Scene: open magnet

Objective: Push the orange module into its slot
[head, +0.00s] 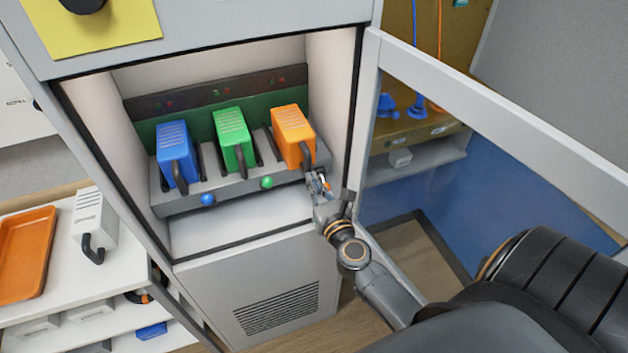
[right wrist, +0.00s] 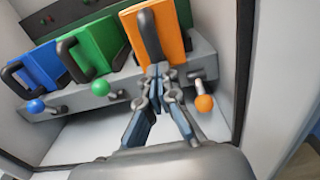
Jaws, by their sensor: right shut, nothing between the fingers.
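The orange module (head: 292,134) stands at the right end of a grey rack (head: 222,188) inside an open cabinet, with a dark handle on its front. It is large in the right wrist view (right wrist: 165,28). My right gripper (head: 319,186) is shut and empty, just in front of the orange module's lower front. In the right wrist view its fingertips (right wrist: 158,70) overlap the module's lower front; I cannot tell whether they touch. An orange knob (right wrist: 204,103) sits on the rack front to the right of the fingers. My left gripper is not in view.
A blue module (head: 175,150) and a green module (head: 232,138) stand left of the orange one. The glazed cabinet door (head: 368,110) is open on the right, close to my right arm. A white module (head: 92,215) and an orange tray (head: 24,255) are on a side shelf.

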